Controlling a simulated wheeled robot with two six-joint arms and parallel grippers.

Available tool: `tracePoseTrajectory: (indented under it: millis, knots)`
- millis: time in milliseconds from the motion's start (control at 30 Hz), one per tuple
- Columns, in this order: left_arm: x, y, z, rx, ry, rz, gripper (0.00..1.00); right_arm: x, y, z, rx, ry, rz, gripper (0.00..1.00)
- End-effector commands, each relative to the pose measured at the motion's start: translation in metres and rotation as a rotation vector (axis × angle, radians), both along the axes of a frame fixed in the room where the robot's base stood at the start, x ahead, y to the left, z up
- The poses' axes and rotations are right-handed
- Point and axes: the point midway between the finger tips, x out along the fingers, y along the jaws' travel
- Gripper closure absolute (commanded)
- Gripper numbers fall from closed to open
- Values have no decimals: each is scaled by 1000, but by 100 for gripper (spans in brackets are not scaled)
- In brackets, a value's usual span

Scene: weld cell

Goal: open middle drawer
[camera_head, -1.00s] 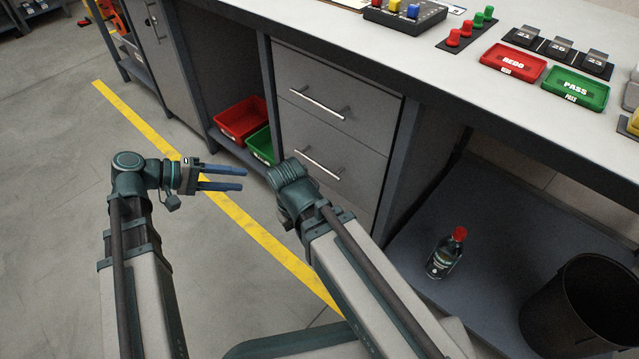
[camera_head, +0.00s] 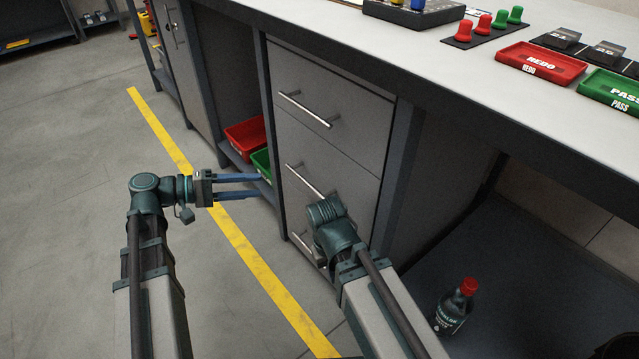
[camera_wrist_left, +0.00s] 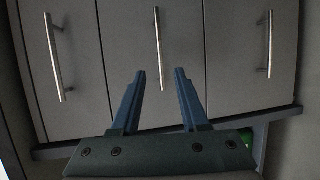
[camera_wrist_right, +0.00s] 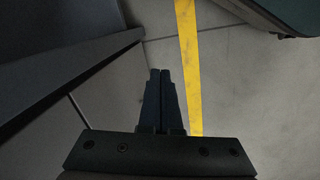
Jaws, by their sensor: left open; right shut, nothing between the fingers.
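The grey drawer cabinet has three shut drawers. The middle drawer (camera_head: 345,182) has a silver bar handle (camera_head: 303,179), partly hidden by my right wrist in the head view. In the left wrist view the middle handle (camera_wrist_left: 157,48) stands upright at the centre, between the other two handles. My left gripper (camera_head: 260,186) is open and empty, left of the cabinet and apart from it. In the left wrist view its fingers (camera_wrist_left: 160,72) point toward the middle handle, one to each side of its line. My right gripper (camera_wrist_right: 160,72) is shut and empty above the floor; the head view hides its fingers.
The top drawer's handle (camera_head: 305,108) and bottom drawer's handle (camera_head: 306,250) lie above and below. Red (camera_head: 246,134) and green (camera_head: 262,162) bins sit on a low shelf left of the drawers. A bottle (camera_head: 456,306) stands on the lower shelf at right.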

Motion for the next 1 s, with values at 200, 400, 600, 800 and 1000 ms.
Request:
tracePoseTrajectory:
  millis: [200,400,600,800,1000]
  knots:
    - [1,-6,-1,0,0,-1,55,0,0,-2,0,0,0,100]
    - [7,-37,-9,0,1,-4,55,0,0,-9,0,0,0,100]
    - [17,-77,-16,0,0,-4,55,0,0,-16,0,0,0,100]
    - [25,-109,-22,0,0,-3,55,0,0,-22,0,0,0,100]
    - [30,-127,-25,0,0,-1,55,0,0,-25,0,0,0,100]
